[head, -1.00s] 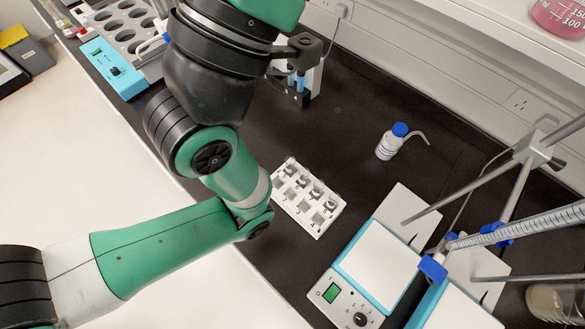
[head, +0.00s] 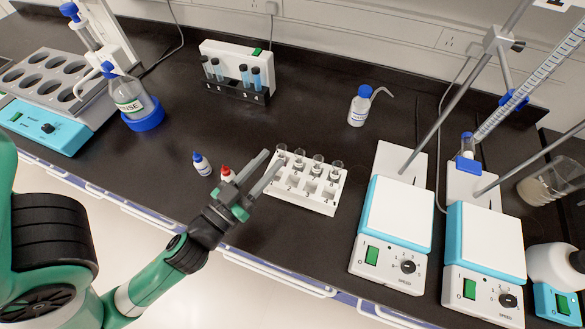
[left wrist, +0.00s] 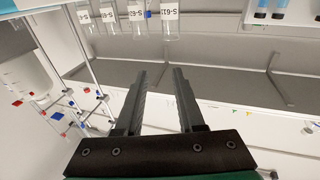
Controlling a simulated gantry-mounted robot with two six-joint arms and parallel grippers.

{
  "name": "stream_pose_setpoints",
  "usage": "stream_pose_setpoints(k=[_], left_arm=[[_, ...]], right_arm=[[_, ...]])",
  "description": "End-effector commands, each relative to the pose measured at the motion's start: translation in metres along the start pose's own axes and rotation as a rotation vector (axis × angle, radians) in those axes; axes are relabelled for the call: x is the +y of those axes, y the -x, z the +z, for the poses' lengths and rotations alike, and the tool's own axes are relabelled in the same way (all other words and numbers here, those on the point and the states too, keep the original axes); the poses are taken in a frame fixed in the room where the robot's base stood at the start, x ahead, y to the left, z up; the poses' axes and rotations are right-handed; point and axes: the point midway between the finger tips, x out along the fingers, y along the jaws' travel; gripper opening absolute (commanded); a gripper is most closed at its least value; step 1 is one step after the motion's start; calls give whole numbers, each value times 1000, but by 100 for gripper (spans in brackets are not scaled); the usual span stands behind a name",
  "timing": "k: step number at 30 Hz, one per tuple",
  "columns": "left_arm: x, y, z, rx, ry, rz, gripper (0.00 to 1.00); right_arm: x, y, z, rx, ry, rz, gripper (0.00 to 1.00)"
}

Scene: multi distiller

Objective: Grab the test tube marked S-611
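A white rack (head: 302,200) on the black bench holds several clear test tubes (head: 317,163) along its back row, with labels too small to read in the head view. In the left wrist view, labelled tubes hang along the top edge; the rightmost tube (left wrist: 169,28) carries a label that seems to read S-611, partly cut off. My left gripper (head: 269,161) is open and empty, its fingers just left of the rack in the head view. In the left wrist view its two fingers (left wrist: 160,75) stand apart, below the tubes. My right gripper is out of view.
Blue-capped (head: 202,164) and red-capped (head: 227,172) bottles stand beside my left gripper. A rack of blue tubes (head: 240,75) stands behind. A wash bottle (head: 359,107) is behind right. Two stirrer plates (head: 398,215) (head: 485,240) fill the right. Bare bench lies behind the white rack.

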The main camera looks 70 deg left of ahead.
Motion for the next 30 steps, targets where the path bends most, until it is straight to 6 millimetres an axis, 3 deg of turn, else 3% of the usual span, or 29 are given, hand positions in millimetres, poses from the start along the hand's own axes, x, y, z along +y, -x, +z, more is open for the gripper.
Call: stream_pose_setpoints(k=[1, 3, 8, 13, 18, 26, 30], left_arm=[[-7, 12, 19, -49, -16, -12, 38], [-13, 21, 31, -88, -28, -23, 38], [-18, 23, 34, -100, -31, -36, 38], [-19, 0, 28, -99, -28, -40, 38], [-19, -32, 34, -99, -29, -36, 38], [-20, -44, 40, -100, -30, -34, 38], [-22, -66, 39, -98, -30, -36, 38]], right_arm=[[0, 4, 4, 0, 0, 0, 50], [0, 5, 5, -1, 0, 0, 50], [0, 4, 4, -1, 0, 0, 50], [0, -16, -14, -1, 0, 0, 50], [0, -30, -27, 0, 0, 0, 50], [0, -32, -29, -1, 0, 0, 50], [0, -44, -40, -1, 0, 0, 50]])
